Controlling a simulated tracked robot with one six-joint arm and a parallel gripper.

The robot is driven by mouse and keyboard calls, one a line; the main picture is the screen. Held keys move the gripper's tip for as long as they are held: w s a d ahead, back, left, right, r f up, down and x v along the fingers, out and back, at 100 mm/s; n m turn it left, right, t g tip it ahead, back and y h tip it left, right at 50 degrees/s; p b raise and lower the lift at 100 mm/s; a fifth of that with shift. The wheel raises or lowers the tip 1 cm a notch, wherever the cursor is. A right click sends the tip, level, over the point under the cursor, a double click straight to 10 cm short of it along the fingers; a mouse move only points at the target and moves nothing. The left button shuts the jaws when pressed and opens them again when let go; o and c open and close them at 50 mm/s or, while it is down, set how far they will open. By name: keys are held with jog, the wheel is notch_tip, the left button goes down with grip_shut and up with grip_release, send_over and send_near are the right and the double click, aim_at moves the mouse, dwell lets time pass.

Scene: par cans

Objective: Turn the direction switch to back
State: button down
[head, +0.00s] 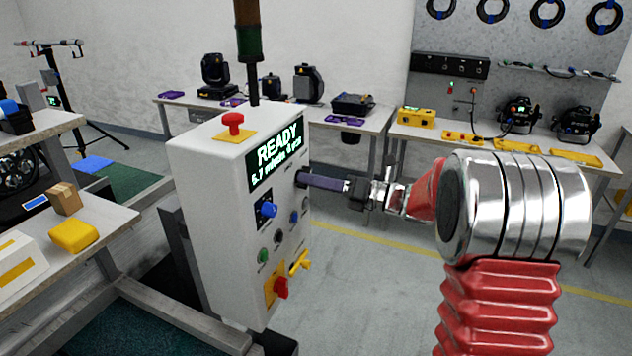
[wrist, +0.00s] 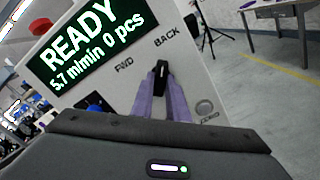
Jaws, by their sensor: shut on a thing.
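The direction switch (wrist: 161,72) is a small black knob on the white control box, below the FWD and BACK labels in the wrist view. Its upper end points up the picture, more towards BACK than FWD. My gripper (wrist: 160,88) has its two purple fingers closed on either side of the knob. In the head view, my gripper (head: 304,179) reaches the front panel of the control box (head: 205,200) from the right, just below the display. There, the fingers hide the switch.
The display (head: 275,160) reads READY. A red mushroom button (head: 233,122) is on top of the box. Below my gripper are a blue knob (head: 268,209), several buttons and a red-and-yellow switch (head: 280,288). Equipment tables stand behind; the floor to the right is open.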

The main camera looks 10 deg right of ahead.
jog(key=shift+a+f, duration=0.1)
jog(key=shift+a, duration=0.1)
jog(key=c, duration=2)
grip_release()
jog(key=shift+c, duration=0.2)
jog(key=o, duration=0.3)
jog(key=shift+d, duration=0.1)
jog(key=shift+d, duration=0.15)
jog(key=v, duration=1.3)
jog(key=shift+s+d, duration=0.2)
jog(key=shift+s, duration=0.05)
